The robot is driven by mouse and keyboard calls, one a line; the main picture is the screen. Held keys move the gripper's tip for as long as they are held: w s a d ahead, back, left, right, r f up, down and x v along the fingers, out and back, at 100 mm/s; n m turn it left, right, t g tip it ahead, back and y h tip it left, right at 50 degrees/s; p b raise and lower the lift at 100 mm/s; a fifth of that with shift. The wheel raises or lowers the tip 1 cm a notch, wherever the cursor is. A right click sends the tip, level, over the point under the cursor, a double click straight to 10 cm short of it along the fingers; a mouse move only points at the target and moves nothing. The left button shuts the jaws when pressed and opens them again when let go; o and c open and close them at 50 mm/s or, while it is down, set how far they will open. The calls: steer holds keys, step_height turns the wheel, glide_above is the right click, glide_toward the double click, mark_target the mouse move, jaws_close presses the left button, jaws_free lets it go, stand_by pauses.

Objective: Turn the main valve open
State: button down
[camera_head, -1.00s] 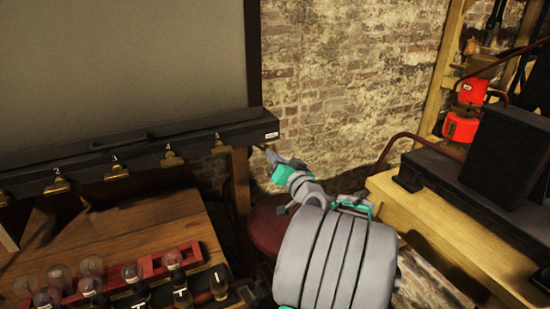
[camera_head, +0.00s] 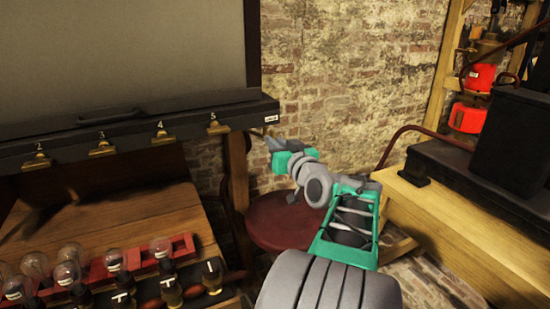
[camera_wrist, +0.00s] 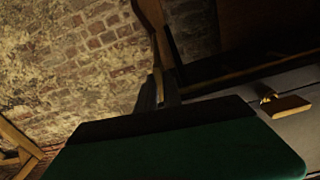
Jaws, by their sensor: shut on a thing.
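A long black bar (camera_head: 90,139) runs along the foot of the grey panel, with a white label at its right end. Several brass levers numbered 2 to 5 hang along its front. A small dark piece (camera_head: 257,134), seemingly the main valve's handle, sticks out just below that labelled end. My gripper (camera_head: 267,143) is beside it and shut on it, though the fingers hide most of the contact. In the wrist view, my gripper's dark fingers (camera_wrist: 158,92) are seen edge-on, and what lies between them is too dark to make out. A brass lever (camera_wrist: 288,105) shows at right.
A round red stool (camera_head: 285,222) stands below my arm. A wooden bench (camera_head: 120,220) with bulbs and a red rack is at left. A wooden counter (camera_head: 440,215) with black boxes is at right. Red lanterns (camera_head: 470,115) hang behind it. The brick wall behind is bare.

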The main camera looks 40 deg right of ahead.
steer(key=shift+f+n+b, duration=0.15)
steer(key=shift+n+b, duration=0.35)
steer(key=shift+b, duration=0.3)
steer(key=c, duration=1.5)
jaws_free()
steer(key=v, duration=0.7)
steer(key=shift+s+a, duration=0.2)
steer(key=shift+s, duration=0.2)
